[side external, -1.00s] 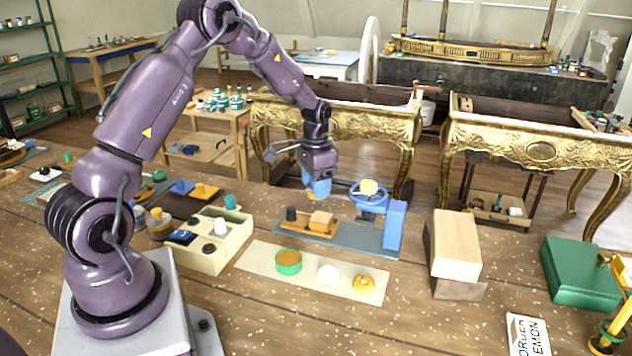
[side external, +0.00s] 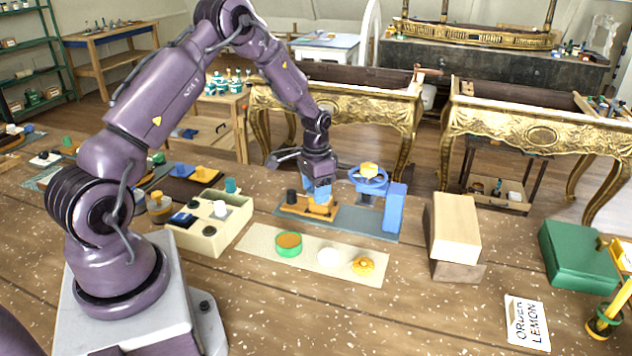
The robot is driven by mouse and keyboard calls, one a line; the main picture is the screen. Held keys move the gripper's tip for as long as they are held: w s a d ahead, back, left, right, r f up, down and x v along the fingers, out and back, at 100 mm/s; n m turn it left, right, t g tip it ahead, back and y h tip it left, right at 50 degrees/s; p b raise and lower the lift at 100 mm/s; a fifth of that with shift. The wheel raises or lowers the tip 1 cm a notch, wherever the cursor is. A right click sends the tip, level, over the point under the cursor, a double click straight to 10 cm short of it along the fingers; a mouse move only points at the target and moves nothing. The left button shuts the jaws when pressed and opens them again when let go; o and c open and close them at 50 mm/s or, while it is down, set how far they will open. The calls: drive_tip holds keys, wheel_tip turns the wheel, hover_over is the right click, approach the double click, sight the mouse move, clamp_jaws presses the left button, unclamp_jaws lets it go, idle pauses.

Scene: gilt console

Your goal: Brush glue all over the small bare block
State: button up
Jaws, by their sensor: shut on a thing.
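My gripper (side external: 321,187) is at the end of the purple arm, pointing down, low over the small bare block (side external: 320,208). It is shut on what I take to be the brush, which is mostly hidden by the blue jaws. The block is pale wood and sits on an orange-brown wooden holder (side external: 296,211) on a blue-grey mat. The jaws cover part of the block, and I cannot tell whether the bristles touch it. A green round pot with brown-orange contents (side external: 288,244), possibly the glue, stands nearer the camera on a beige strip.
A black knob (side external: 291,196) stands left of the block. A blue stand with a handwheel (side external: 369,180) is close on the right. A white disc (side external: 328,257) and an orange-yellow piece (side external: 363,266) lie on the beige strip (side external: 262,237). A cream compartment tray (side external: 207,240) is at left.

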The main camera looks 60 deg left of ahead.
drive_tip(key=shift+f, duration=0.6)
drive_tip(key=shift+c, duration=0.2)
drive_tip(key=shift+w+a, duration=1.65)
drive_tip(key=shift+s+d, duration=1.65)
drive_tip(key=shift+w+a, duration=1.75)
drive_tip(key=shift+s+d, duration=1.8)
drive_tip(key=shift+s, duration=0.05)
drive_tip(key=shift+w+d, duration=0.3)
drive_tip(key=shift+w, duration=0.2)
drive_tip(key=shift+w+a, duration=1.7)
drive_tip(key=shift+a, duration=0.1)
drive_tip(key=shift+c, duration=0.2)
wheel_tip(320, 180, up, 8)
drive_tip(key=shift+f, duration=0.15)
